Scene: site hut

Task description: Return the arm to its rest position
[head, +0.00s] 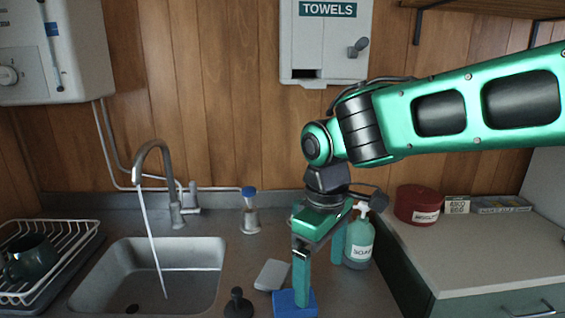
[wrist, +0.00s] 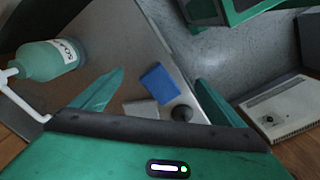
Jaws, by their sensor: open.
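My gripper (head: 320,284) hangs from my green arm (head: 470,112), pointing down over the counter just right of the sink. Its two green fingers are apart, with nothing held between them. In the head view one finger stands in front of a blue sponge (head: 282,302) and hides part of it. In the wrist view the fingers (wrist: 160,77) show on either side of the blue sponge (wrist: 158,83), which lies beyond them on the counter. I cannot tell how high the fingertips are above it.
A soap bottle (head: 358,246) stands close behind the gripper. A pale block (head: 272,274) and a black plug (head: 238,304) lie near the sponge. Water runs from the tap (head: 155,148) into the sink (head: 195,262). A towel dispenser (head: 325,45) hangs behind my arm. The right worktop (head: 460,250) is mostly clear.

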